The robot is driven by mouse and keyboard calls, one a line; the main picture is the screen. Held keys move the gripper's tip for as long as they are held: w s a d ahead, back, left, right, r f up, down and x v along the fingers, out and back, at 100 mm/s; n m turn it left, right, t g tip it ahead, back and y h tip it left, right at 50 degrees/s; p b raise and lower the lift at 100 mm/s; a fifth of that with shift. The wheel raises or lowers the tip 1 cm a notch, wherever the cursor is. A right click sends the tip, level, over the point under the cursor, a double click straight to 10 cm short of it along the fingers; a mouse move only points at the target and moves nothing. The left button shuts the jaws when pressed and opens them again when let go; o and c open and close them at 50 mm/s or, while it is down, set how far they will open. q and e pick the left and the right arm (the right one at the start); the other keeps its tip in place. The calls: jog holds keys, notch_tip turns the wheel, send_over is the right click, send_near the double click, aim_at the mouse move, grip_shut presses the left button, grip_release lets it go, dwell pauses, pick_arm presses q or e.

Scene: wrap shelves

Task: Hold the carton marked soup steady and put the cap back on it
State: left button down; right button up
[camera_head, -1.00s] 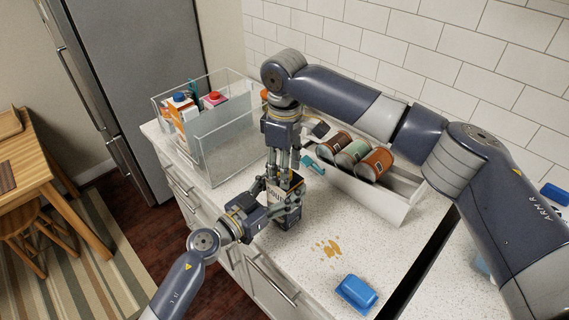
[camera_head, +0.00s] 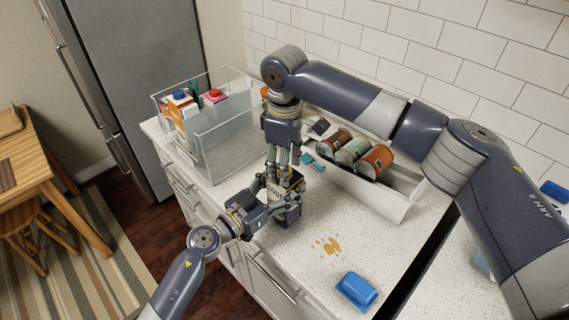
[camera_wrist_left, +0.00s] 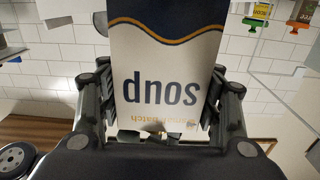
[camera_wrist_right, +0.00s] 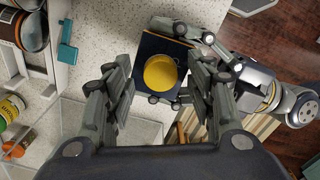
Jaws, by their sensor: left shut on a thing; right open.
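The soup carton (camera_wrist_left: 160,85) fills the middle of the left wrist view, white with a dark top band, its lettering upside down there. My left gripper (camera_head: 274,204) is shut on it from the sides, and the carton stands on the counter. A round yellow cap (camera_wrist_right: 160,72) sits on the carton's dark top in the right wrist view; how tightly it is seated cannot be told. My right gripper (camera_wrist_right: 158,88) points down above it, open, with its fingers spread to either side and apart from the cap. In the head view the fingers partly hide the carton's top.
A clear bin (camera_head: 220,150) with cartons stands at the back left. A white rack (camera_head: 385,200) with several cans stands behind, near a teal object (camera_head: 313,161). A tan spill (camera_head: 328,246) and a blue dish (camera_head: 357,290) are on the front counter.

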notch_tip(320, 180, up, 12)
dwell(0.4)
pick_arm(q)
jog(key=shift+c, duration=2)
grip_release()
jog(key=shift+a, duration=0.1)
jog(key=v, duration=1.2)
pick_arm(e)
jog(key=shift+f, duration=0.1)
